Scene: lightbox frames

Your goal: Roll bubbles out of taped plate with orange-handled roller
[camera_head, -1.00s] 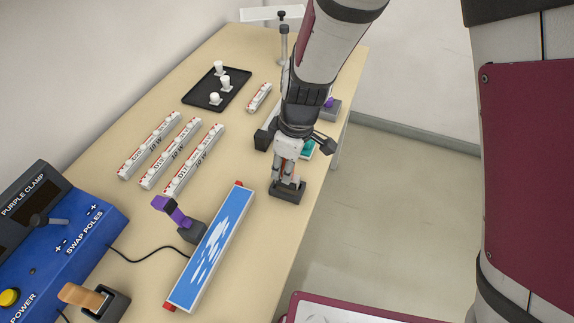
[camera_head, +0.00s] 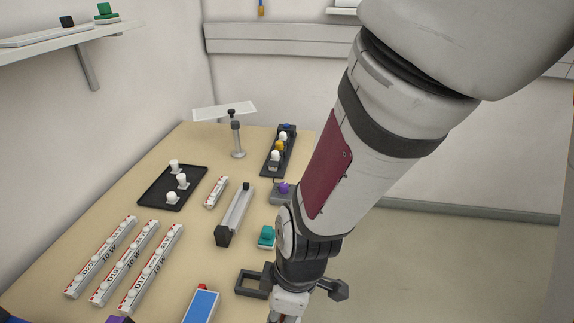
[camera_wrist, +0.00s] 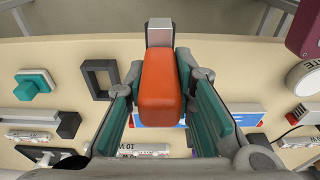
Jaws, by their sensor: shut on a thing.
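My gripper (camera_wrist: 160,72) is shut on the orange handle (camera_wrist: 160,98) of the roller, with a green-lined finger on each side. A grey and dark block (camera_wrist: 160,33) shows at the handle's far end; I cannot tell whether the rolling part touches anything. In the head view my gripper (camera_head: 288,306) is at the bottom edge, partly cut off, and the roller is not clear there. The blue taped plate (camera_head: 201,306) lies left of it, cut off by the frame, with a red tab (camera_head: 203,287) at its end. In the wrist view the handle and fingers partly hide the plate (camera_wrist: 245,117).
An empty dark frame-shaped holder (camera_head: 240,284) stands left of my gripper. A teal-topped block (camera_head: 266,238), a long channel (camera_head: 235,212) and several 10 W tubes (camera_head: 124,262) lie on the table (camera_head: 60,222). A black tray (camera_head: 150,194) holds white pieces. Floor is clear at right.

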